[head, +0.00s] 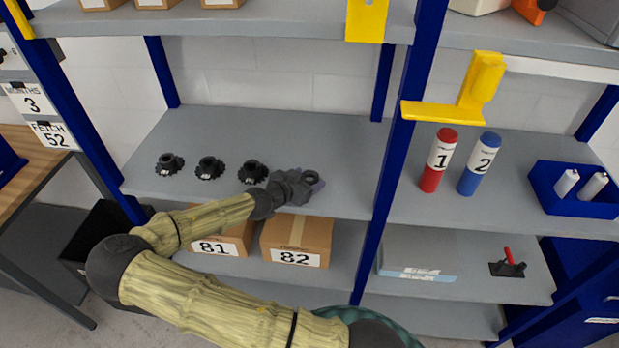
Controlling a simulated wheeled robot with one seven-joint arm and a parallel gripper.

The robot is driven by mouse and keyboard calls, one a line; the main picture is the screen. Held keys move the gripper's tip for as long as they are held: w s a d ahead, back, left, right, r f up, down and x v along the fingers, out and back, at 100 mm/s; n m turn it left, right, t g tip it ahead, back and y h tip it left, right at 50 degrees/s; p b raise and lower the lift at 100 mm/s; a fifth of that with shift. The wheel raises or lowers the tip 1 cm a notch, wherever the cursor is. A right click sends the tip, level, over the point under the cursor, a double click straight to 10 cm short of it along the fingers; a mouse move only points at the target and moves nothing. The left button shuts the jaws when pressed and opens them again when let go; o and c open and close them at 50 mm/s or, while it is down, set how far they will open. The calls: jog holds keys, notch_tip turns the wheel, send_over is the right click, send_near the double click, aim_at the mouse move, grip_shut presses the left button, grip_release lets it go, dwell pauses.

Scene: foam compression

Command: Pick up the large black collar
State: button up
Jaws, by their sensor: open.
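Three black collars stand in a row on the grey middle shelf: a left one (170,164), a middle one (210,168) and a right one (253,172). They look alike in shape, with flared bases. A further dark ring-shaped piece (311,177) shows at the end of my arm, to the right of the row; it may be the large black collar, partly hidden by my gripper. My gripper (309,185) is open at this piece, over the shelf's front part. I cannot tell whether the fingers touch it.
Boxes 81 (217,247) and 82 (297,258) stand on the shelf below my arm. A blue upright (388,180) rises to the right of my gripper. Beyond it stand a red cylinder (437,165), a blue cylinder (478,168) and a blue bin (580,206). The middle shelf's back is clear.

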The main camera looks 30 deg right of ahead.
jog(key=c, duration=1.1)
jog(key=shift+o, duration=0.2)
jog(key=shift+r, duration=0.1)
notch_tip(320, 180, up, 10)
jog(key=b, duration=0.3)
